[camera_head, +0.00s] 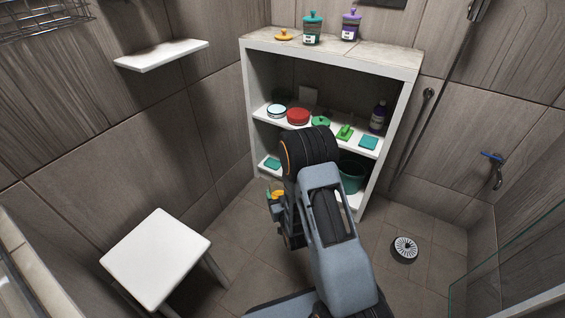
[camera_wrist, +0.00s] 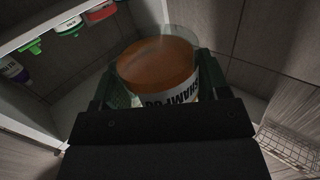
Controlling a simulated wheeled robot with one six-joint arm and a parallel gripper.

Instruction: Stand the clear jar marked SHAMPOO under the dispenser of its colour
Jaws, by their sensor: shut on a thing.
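The clear jar (camera_wrist: 155,62) holds orange contents and has a white label with part of the word SHAMPOO showing in the wrist view. My gripper (camera_wrist: 156,88) is shut on it, with a dark green finger on each side. In the head view a bit of orange (camera_head: 277,194) shows by my gripper (camera_head: 275,206), left of my arm and in front of the shelf unit; the arm hides the rest. No dispenser in orange is clearly seen.
A red tin (camera_head: 298,116) is among several items inside. A white stool (camera_head: 157,255) stands left.

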